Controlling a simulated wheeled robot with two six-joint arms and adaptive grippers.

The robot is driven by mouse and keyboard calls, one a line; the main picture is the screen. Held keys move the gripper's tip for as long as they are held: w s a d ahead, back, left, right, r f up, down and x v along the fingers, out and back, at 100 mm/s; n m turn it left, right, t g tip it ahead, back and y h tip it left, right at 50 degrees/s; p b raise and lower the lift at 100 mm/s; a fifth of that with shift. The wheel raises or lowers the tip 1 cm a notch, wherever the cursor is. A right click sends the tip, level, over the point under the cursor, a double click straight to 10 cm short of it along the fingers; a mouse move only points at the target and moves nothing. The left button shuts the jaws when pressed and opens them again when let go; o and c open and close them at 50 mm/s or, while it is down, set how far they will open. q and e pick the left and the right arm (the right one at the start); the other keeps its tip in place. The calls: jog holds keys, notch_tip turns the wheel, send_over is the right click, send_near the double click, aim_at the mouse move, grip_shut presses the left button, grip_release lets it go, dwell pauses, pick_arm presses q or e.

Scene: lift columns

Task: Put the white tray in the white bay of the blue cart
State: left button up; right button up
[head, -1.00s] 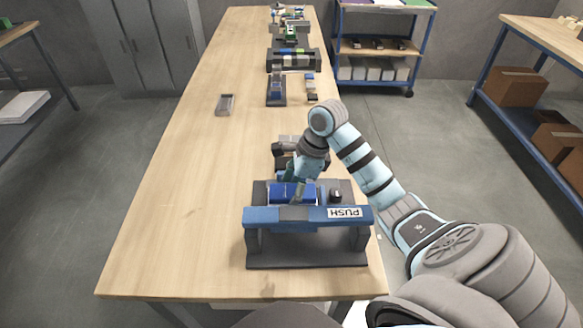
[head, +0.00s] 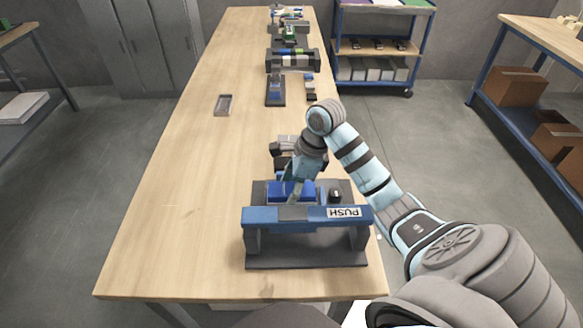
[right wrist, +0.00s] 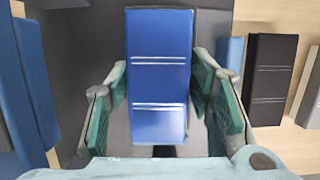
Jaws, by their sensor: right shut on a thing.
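My right gripper (head: 292,190) is at the near end of the long table, behind a blue bar marked PUSH (head: 262,216). In the right wrist view its green-padded fingers (right wrist: 160,100) are on both sides of a blue block (right wrist: 158,60) with thin white lines, and it is shut on that block. The block also shows in the head view (head: 279,188), partly hidden by the gripper. A small greyish tray (head: 223,105) lies alone on the table, left of centre. I cannot pick out a clearly white tray or a white bay. My left gripper is out of view.
The blue bar stands on a dark base (head: 305,259) with posts. Several small fixtures line the table's right side farther back. A blue-framed shelf cart (head: 425,42) stands on the floor at the back right. The table's (head: 165,215) left part is mostly clear.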

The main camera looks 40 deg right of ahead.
jog(key=shift+r+p, duration=1.55)
jog(key=shift+r, duration=1.1)
